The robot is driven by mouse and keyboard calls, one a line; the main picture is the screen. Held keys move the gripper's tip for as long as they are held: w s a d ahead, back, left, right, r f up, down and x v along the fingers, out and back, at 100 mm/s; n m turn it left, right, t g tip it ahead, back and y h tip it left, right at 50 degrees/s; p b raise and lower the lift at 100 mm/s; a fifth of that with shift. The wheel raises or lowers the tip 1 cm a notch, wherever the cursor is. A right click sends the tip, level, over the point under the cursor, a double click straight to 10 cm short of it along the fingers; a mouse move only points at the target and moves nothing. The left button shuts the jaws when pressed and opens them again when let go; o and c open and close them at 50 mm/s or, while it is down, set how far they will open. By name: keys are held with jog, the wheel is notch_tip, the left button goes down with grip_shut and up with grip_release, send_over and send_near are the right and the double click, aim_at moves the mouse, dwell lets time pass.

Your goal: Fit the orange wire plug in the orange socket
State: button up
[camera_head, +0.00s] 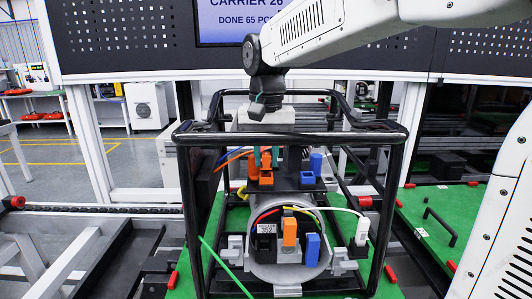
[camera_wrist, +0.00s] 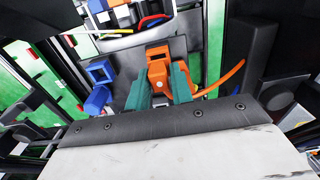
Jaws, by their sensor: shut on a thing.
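My gripper (camera_head: 266,158) has green fingers and is shut on the orange wire plug (camera_wrist: 157,76). It also shows in the wrist view (camera_wrist: 169,88), with a finger on each side of the plug. An orange wire (camera_wrist: 222,82) runs off to the right there. The orange socket (camera_head: 266,180) sits on the dark plate, just below the fingertips in the head view. In the wrist view the orange socket (camera_wrist: 158,52) lies right against the plug's far end. The fingers partly hide the plug, and I cannot tell how deep it sits.
A blue socket (camera_head: 307,178) and blue plug (camera_head: 316,161) stand to the right on the same plate (camera_head: 288,187). A black tubular frame (camera_head: 395,190) surrounds the fixture. Below are an orange block (camera_head: 290,232), a blue block (camera_head: 312,249) and a white connector (camera_head: 362,232).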

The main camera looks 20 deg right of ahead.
jog(key=shift+f, duration=0.85)
jog(key=o, duration=1)
jog(key=shift+o, duration=0.2)
